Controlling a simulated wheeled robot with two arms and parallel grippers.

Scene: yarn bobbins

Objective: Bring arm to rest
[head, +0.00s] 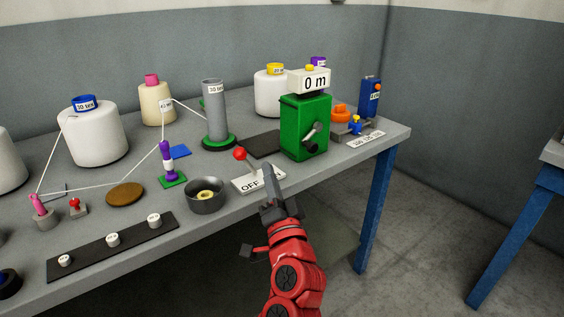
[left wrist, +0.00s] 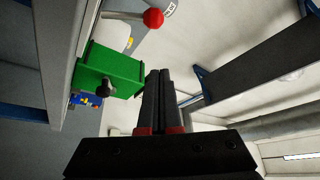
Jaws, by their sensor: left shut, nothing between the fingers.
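My left arm is red and comes up from the bottom of the head view. Its dark gripper (head: 268,172) is near the front edge of the grey table (head: 336,158), in front of the OFF plate (head: 250,183). In the left wrist view its two fingers (left wrist: 162,75) lie together, shut and empty. My right gripper does not show in either view.
A red-knobbed lever (head: 240,154) stands on the OFF plate, close to the gripper. A green box with a crank (head: 305,115) stands right of it. A dark bowl (head: 206,195) is to its left. White bobbins (head: 95,130) stand further back.

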